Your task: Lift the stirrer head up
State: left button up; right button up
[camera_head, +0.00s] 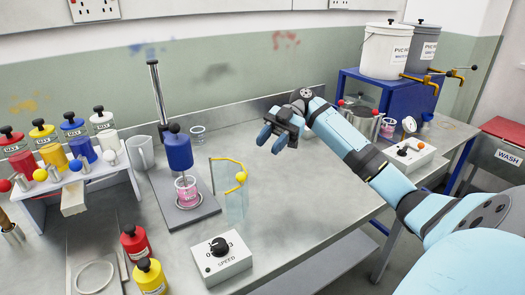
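The stirrer head (178,150) is a blue cylinder with a dark cap, mounted beside a tall metal post (158,95). It sits low, just above a small beaker of pink liquid (188,192) on the grey stand base (190,216). Its lower end is close over the beaker; I cannot make out how far any shaft reaches in. My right gripper (272,140) is above the bench, to the right of the stirrer head and apart from it. Its two blue fingers are spread with nothing between them. My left gripper is out of view.
A clear guard with a yellow handle (240,177) stands between the stirrer and my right gripper. A SPEED dial box (221,258) is in front. A rack with coloured bottles (95,182) stands at left, a clear jug (141,153) beside it. The bench's right middle is clear.

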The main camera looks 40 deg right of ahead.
aim_at(178, 149)
jog(key=k, duration=1)
